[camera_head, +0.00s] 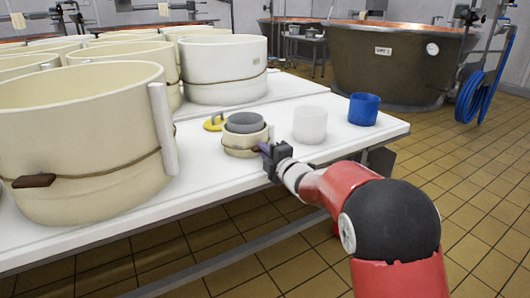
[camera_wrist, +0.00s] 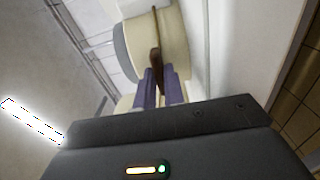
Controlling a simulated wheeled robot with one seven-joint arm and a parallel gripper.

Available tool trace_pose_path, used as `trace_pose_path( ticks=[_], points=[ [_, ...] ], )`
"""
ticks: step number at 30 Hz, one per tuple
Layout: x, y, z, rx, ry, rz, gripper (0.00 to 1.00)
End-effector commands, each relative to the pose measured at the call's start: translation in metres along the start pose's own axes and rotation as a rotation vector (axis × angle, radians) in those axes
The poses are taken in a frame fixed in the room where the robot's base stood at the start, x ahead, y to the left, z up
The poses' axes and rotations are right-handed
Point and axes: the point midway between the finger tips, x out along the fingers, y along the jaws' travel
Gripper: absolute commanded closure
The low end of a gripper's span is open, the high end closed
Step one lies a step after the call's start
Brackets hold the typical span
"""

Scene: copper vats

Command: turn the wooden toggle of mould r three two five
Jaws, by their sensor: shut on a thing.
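A small cream mould (camera_head: 237,141) with a cord around it stands on the white table, a grey cup-like piece (camera_head: 245,122) in its top. In the wrist view the cream wall of this mould (camera_wrist: 174,42) fills the upper middle. A brown wooden toggle (camera_wrist: 155,57) lies against that wall on the cord. My gripper (camera_head: 267,153) is at the mould's right side. In the wrist view my gripper (camera_wrist: 159,78) has its two purple fingers shut on the toggle's near end. I cannot read any mould number.
A white cup (camera_head: 310,125) and a blue cup (camera_head: 364,109) stand right of the mould. A yellow item (camera_head: 214,124) lies behind it. A large mould (camera_head: 80,150) with its own toggle (camera_head: 34,181) stands at left. The table (camera_head: 190,165) is bare in front.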

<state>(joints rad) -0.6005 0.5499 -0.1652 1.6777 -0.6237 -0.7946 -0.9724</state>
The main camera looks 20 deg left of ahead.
Motion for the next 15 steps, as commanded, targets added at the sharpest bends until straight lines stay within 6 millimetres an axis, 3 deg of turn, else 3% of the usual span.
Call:
trace_pose_path(
  ticks=[15],
  points=[
    [-0.0003,-0.0009,0.0014,0.386,-0.002,0.0,1.0]
  ],
)
